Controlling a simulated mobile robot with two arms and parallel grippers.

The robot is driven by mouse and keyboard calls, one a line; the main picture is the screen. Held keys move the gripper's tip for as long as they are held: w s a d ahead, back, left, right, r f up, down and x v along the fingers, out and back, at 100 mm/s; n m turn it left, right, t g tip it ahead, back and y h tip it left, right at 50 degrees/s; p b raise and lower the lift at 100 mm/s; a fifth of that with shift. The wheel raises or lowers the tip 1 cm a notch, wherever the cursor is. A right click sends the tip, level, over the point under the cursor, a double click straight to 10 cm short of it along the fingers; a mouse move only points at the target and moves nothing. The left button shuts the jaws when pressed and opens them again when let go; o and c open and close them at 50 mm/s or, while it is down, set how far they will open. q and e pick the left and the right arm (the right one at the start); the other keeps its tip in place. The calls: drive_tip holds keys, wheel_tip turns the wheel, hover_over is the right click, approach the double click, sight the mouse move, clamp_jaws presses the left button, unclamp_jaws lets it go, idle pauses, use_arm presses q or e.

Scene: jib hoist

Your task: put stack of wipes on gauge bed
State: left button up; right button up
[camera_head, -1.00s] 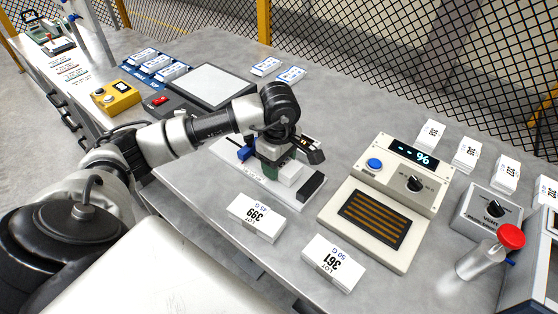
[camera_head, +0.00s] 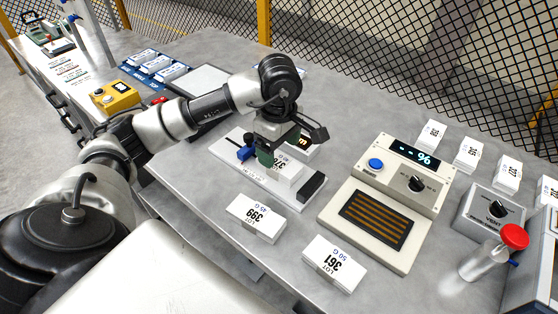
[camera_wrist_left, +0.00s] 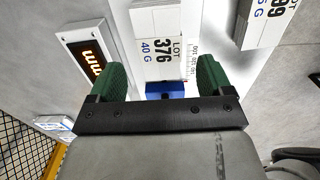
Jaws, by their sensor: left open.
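A white stack of wipes (camera_head: 288,169), labelled LOT 376, 40 G, lies on the white gauge bed (camera_head: 236,171). The bed has a blue block (camera_head: 244,153) near one end and a black block (camera_head: 312,186) at the other. My left gripper (camera_head: 268,155) is open over the bed beside the blue block. In the left wrist view the open green fingers (camera_wrist_left: 164,72) stand apart on either side of the stack's near part (camera_wrist_left: 158,48), with gaps showing. The blue block (camera_wrist_left: 166,90) shows between them. My right gripper is not in view.
Stacks LOT 399 (camera_head: 256,218) and LOT 361 (camera_head: 334,263) lie at the front edge. Several more stacks (camera_head: 466,152) line the back right. A red-topped cylinder (camera_head: 497,252) stands at the right.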

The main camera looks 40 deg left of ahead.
sight(279, 163)
use_arm(q)
wheel_tip(279, 163, up, 7)
